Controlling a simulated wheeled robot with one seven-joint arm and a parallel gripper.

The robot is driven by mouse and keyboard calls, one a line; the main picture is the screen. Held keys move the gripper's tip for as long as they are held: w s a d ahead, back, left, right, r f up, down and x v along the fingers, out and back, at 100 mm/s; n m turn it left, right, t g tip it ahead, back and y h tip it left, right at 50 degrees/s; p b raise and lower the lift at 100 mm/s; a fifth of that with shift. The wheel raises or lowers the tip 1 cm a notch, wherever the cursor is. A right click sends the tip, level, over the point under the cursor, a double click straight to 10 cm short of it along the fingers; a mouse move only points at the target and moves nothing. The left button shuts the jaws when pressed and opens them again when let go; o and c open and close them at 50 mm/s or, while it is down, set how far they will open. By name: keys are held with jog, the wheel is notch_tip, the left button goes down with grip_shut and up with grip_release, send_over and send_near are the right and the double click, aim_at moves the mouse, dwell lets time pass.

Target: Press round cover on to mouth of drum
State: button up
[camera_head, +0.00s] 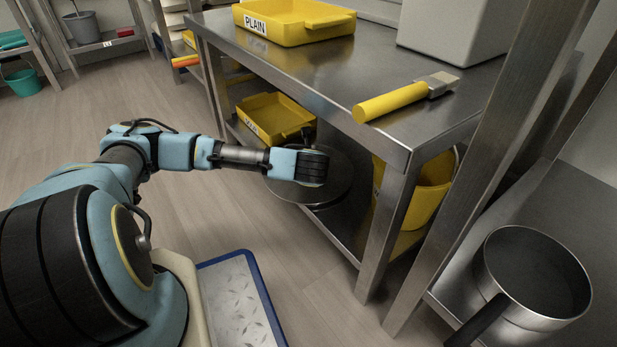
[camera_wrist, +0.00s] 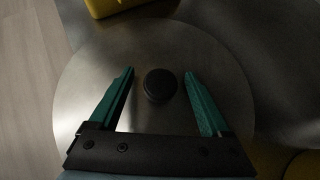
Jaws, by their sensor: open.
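The round cover (camera_wrist: 160,120) is a flat grey metal disc with a black knob (camera_wrist: 160,85) at its middle. In the head view the cover (camera_head: 338,180) shows at the lower shelf level of the steel table, partly hidden by my arm. My gripper (camera_wrist: 159,72) is open above the cover. Its two green fingers stand on either side of the knob, with a gap visible on both sides. In the head view the fingers are hidden behind my wrist. I cannot make out the drum's mouth; whether the cover rests on the drum is unclear.
A steel table (camera_head: 370,80) with thick legs overhangs the cover's far side. A yellow tray (camera_head: 275,117) lies behind the cover, and a yellow bucket (camera_head: 432,190) stands right on the lower shelf. Floor at left is clear.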

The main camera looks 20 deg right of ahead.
grip_shut()
dwell(0.7)
jog(key=shift+r, duration=0.1)
